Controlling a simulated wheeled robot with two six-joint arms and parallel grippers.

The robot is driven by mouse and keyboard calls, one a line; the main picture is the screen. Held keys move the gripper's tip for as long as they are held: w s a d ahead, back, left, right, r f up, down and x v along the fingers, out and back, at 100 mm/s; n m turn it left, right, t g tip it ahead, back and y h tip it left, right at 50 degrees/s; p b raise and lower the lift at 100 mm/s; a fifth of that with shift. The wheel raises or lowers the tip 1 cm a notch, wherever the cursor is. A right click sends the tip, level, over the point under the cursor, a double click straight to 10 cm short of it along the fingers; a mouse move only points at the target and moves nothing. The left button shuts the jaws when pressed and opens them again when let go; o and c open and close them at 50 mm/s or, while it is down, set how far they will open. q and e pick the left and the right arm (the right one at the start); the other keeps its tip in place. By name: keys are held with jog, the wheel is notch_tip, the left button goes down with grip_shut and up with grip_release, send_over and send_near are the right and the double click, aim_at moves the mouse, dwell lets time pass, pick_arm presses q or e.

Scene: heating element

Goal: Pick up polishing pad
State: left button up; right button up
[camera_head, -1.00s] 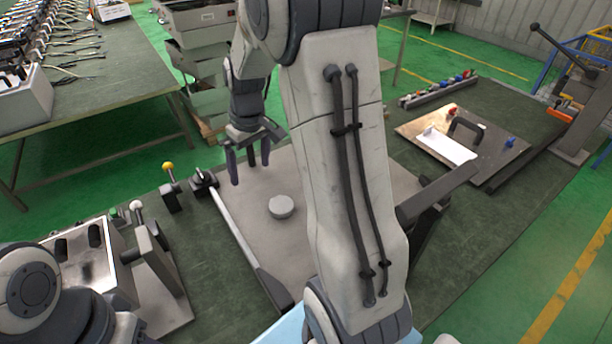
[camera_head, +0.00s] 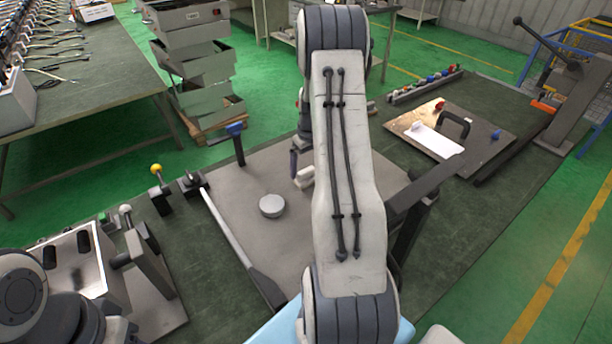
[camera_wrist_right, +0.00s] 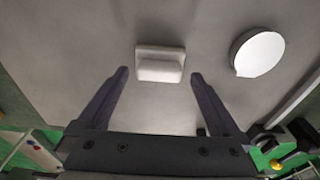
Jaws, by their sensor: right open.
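A small white block with a raised grip (camera_head: 305,177), which looks like the polishing pad, lies on the grey plate (camera_head: 236,190). My right arm partly hides it in the head view. In the right wrist view the block (camera_wrist_right: 160,66) sits ahead, centred between the fingertips. My right gripper (camera_wrist_right: 160,80) is open, with its dark fingers apart and nothing held. In the head view only one finger of the right gripper (camera_head: 295,165) shows clearly, just left of the block; the other is hidden by my arm. My left gripper is out of view.
A round pale disc (camera_head: 272,206) lies on the plate left of the block. A blue-topped lever (camera_head: 237,145) stands at the plate's back edge, and a yellow-knobbed one (camera_head: 158,185) to the left. A metal box (camera_head: 75,262) is at left. The plate's front left is clear.

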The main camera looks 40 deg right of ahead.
jog(key=shift+w+f+p, duration=0.15)
jog(key=shift+f+p, duration=0.2)
jog(key=shift+f, duration=1.45)
jog(key=c, duration=1.1)
jog(key=shift+c, duration=0.2)
jog(key=shift+r, duration=0.15)
jog(key=shift+d+r+b, duration=0.1)
jog(key=shift+r+b, duration=0.2)
jog(key=shift+r, duration=0.3)
notch_tip(320, 180, up, 3)
jog(key=shift+d+f+b, duration=0.1)
jog(key=shift+b, duration=0.45)
jog(key=s+d+r+b, duration=0.2)
jog(key=s+d+r, duration=0.2)
jog(key=s, duration=0.6)
notch_tip(320, 180, up, 3)
jog(key=shift+s+d+f, duration=0.1)
jog(key=shift+s+d, duration=0.05)
jog(key=shift+s, duration=0.2)
